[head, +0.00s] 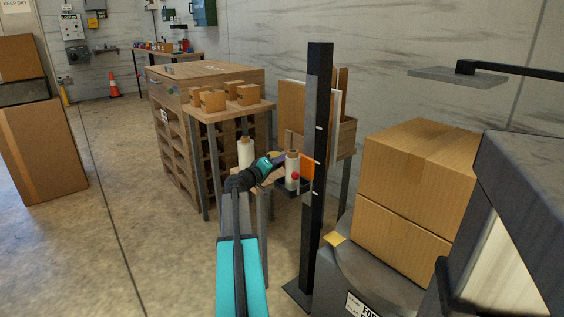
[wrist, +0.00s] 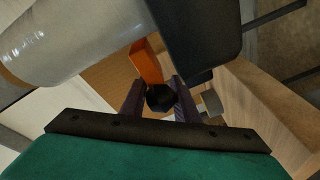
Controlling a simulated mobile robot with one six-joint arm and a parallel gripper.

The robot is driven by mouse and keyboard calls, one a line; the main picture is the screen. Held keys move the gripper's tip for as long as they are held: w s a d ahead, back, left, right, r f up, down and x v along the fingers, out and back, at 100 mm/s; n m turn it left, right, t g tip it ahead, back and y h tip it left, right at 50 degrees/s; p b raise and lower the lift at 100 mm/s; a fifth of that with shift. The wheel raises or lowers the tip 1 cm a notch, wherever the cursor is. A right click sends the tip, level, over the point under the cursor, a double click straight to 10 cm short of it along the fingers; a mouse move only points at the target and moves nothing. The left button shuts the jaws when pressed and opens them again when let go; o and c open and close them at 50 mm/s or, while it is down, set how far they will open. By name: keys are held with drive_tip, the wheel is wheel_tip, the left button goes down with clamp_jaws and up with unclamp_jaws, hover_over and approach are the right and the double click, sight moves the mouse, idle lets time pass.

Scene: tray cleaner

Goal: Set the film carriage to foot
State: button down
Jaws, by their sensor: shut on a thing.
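The film carriage (head: 293,187) is a dark bracket on the left side of a tall black mast (head: 316,220). It carries a pale film roll (head: 291,164) and has an orange plate (head: 307,167) and a red knob (head: 295,176). It sits around the mast's mid-height, near pale marks. My gripper (head: 279,160) reaches the carriage from the left. In the wrist view its fingers (wrist: 158,98) are shut on a black knob (wrist: 160,97), beside the orange plate (wrist: 147,62), with the film roll (wrist: 85,40) and dark carriage body (wrist: 200,38) above.
Stacked cartons (head: 410,200) stand on a grey machine right of the mast, its label partly cut off. A wooden crate (head: 345,137) holds panels behind the mast. Open floor lies left.

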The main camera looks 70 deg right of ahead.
drive_tip(key=shift+w+f+b, duration=0.1)
drive_tip(key=shift+f+b, duration=0.2)
drive_tip(key=shift+f, duration=0.5)
drive_tip(key=c, duration=1.4)
unclamp_jaws()
drive_tip(key=shift+r, duration=0.1)
drive_tip(key=shift+a, duration=0.1)
drive_tip(key=shift+v, duration=0.85)
drive_tip(key=p+v, duration=0.2)
drive_tip(key=v, duration=1)
